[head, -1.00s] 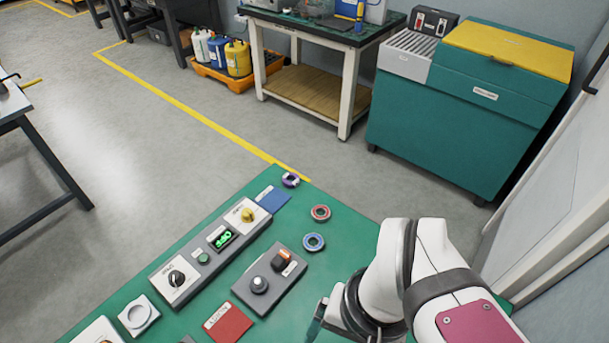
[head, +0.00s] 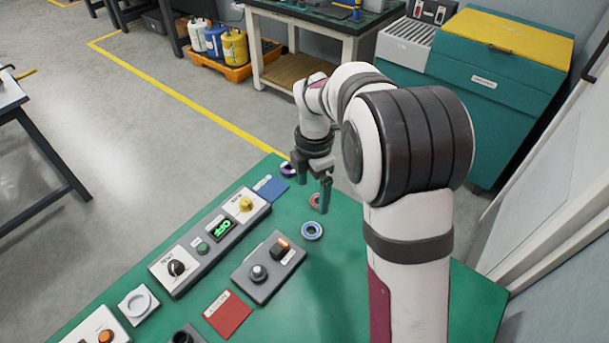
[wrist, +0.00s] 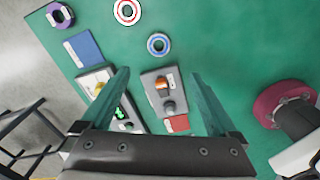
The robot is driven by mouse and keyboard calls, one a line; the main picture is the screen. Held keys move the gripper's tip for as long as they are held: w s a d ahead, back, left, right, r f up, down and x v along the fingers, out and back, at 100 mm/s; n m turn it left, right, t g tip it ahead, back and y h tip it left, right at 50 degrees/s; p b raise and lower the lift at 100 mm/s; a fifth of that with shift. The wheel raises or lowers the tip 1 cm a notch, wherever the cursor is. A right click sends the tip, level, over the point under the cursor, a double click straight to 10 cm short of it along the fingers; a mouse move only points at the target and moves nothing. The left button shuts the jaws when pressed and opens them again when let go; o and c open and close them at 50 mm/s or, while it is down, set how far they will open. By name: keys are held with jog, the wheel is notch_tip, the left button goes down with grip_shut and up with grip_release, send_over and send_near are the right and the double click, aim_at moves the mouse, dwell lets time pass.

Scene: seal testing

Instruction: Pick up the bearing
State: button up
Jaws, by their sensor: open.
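Three ring-shaped parts that look like bearings lie on the green tabletop. The blue ring (head: 312,230) is in full view and also shows in the wrist view (wrist: 148,45). The red ring (head: 313,200) is partly hidden behind a finger in the head view, but shows at the top of the wrist view (wrist: 117,11). The purple ring (head: 287,170) is at the table's far corner, partly covered by my gripper, and shows at upper left in the wrist view (wrist: 52,14). My gripper (head: 312,195) is open and empty above the table, its fingers pointing down.
A grey control box (head: 209,240) with a yellow knob and green display stands left of the rings. A smaller grey box (head: 262,280) stands nearer. A blue pad (head: 270,187) and a red pad (head: 228,314) lie flat. Green tabletop right of the rings is clear.

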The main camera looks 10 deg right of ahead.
aim_at(312, 232)
jog(key=f, duration=1.5)
jog(key=shift+w+d+f, duration=0.1)
jog(key=shift+w, duration=0.1)
grip_shut()
